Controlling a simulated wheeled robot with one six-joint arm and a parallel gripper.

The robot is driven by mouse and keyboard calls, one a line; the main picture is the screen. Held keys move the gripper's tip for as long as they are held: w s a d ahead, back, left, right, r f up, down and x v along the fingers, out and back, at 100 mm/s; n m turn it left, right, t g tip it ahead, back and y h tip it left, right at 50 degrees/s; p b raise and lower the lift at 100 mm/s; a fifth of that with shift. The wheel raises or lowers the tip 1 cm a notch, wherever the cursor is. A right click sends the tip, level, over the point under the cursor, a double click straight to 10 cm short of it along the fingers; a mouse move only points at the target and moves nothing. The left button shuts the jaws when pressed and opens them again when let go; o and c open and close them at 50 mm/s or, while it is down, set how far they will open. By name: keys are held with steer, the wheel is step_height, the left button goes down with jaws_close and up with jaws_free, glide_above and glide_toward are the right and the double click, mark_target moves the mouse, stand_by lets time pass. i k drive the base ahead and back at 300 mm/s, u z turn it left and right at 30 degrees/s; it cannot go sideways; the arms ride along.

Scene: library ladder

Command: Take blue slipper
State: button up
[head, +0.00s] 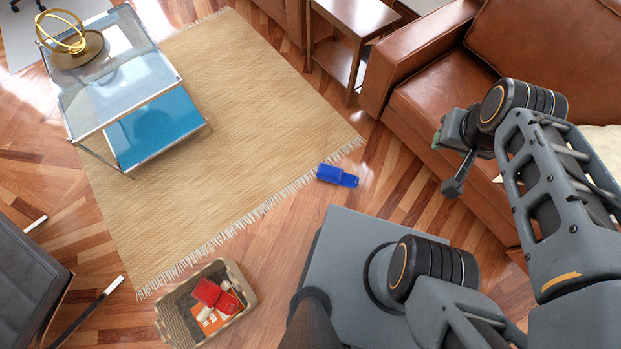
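The blue slipper (337,175) lies on the wood floor at the fringed edge of the rug, just beyond my base. My gripper (447,165) is up to the right of the slipper, in front of the brown sofa and apart from the slipper. One finger points toward the lower left and another part shows near the top. I see nothing held in it, but the angle does not show clearly how far apart the fingers are.
A wicker basket (166,318) with red items stands at the lower left. A tan rug (240,110) covers the middle. A glass table (190,133) is at the upper left, a leather sofa (400,75) at the right, and a wooden side table (352,22) at the top. Floor around the slipper is clear.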

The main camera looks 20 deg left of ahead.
mark_target(332, 173)
steer(key=u, duration=1.55)
steer(key=i, duration=0.95)
steer(key=z, duration=1.2)
